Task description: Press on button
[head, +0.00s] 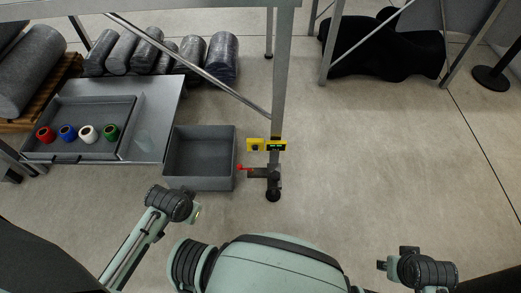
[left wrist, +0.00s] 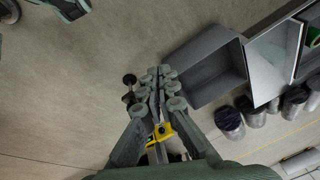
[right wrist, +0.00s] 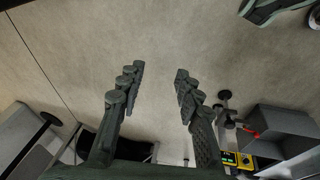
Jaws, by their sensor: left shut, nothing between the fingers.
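A yellow box with a dark round button (head: 255,145) is fixed on the grey post in the head view. Beside it on the right is a yellow and black panel with a small green display (head: 276,146). Both also show in the right wrist view, the panel (right wrist: 228,158) and the button box (right wrist: 246,161). My left gripper (left wrist: 157,72) is shut and empty; its fingers partly hide a yellow box (left wrist: 162,131) in the left wrist view. My right gripper (right wrist: 160,69) is open and empty, well away to the right of the post.
A red handle (head: 245,168) sits low on the post. An empty grey bin (head: 170,184) stands left of it. Grey rolls (head: 222,58) lie behind.

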